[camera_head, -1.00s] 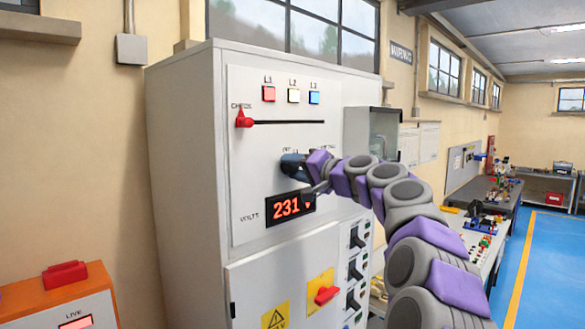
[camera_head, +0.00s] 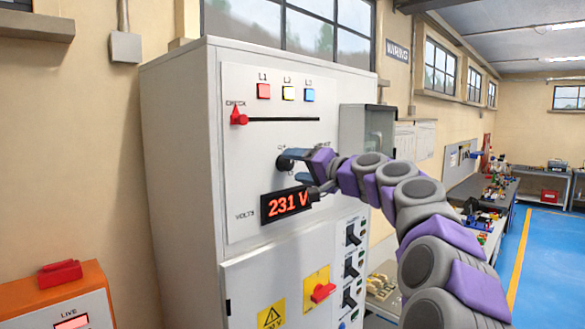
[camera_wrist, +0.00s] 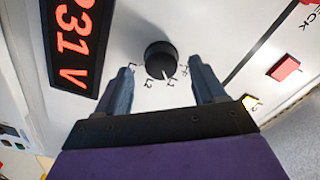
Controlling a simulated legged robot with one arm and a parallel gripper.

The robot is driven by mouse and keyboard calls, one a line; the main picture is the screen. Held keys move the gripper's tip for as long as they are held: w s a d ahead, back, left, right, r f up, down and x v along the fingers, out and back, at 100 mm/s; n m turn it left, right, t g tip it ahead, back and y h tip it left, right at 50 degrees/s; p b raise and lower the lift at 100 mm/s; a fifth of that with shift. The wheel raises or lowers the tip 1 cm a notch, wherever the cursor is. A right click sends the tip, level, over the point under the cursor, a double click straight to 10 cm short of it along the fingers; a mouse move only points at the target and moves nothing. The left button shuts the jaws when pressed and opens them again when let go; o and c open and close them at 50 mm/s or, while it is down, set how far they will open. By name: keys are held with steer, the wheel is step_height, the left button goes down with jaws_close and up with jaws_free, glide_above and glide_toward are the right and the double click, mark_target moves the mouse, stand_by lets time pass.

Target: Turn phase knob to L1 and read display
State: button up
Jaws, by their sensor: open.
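The phase knob (camera_wrist: 161,60) is a round black dial on the light panel, with small L labels around one side. Its white mark points toward the lower right label in the wrist view; I cannot read that label surely. In the head view the knob (camera_head: 285,162) shows just left of my fingers. My gripper (camera_head: 297,164) is open, its two blue-grey fingers on either side of the knob in the wrist view (camera_wrist: 160,66), apparently not touching it.
Below are black switches (camera_head: 352,268) and a red handle (camera_head: 323,291). An orange box (camera_head: 57,308) stands at lower left. Blue floor (camera_head: 548,260) is open at right.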

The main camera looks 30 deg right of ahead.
steer(key=v, duration=1.4)
steer(key=shift+s+d+b, duration=0.2)
steer(key=shift+d+b, duration=0.25)
steer(key=shift+d, duration=0.1)
steer(key=s+a+f+n+g+y+b, duration=0.1)
steer(key=a+f+n+g+b, duration=0.15)
steer(key=a+f, duration=0.6)
steer(key=a+f+n+g+y+b, duration=0.15)
steer(key=a+f+g, duration=0.3)
steer(key=a, duration=0.65)
steer(key=s+a+f+n+g+h+b, duration=0.1)
steer(key=s+a+f+g, duration=0.1)
steer(key=s+a+f, duration=0.4)
steer(key=s+a+f+n+g+h, duration=0.1)
steer(key=a+f+g, duration=0.1)
steer(key=a+f, duration=0.35)
steer(key=s+f+n+g+h+b, duration=0.1)
steer(key=s+f+g, duration=0.1)
steer(key=s+f, duration=0.45)
steer(key=s+f+g+h+b, duration=0.15)
steer(key=s+f, duration=0.25)
steer(key=f, duration=0.5)
steer(key=s+d+f+g+h+b, duration=0.1)
steer(key=s+d+f+g+h, duration=0.1)
steer(key=s+f, duration=0.4)
steer(key=s+d+f+g+h+b, duration=0.1)
steer(key=s+d+f+g+h, duration=0.1)
steer(key=s+f, duration=0.5)
steer(key=s+d, duration=0.1)
steer(key=s, duration=0.2)
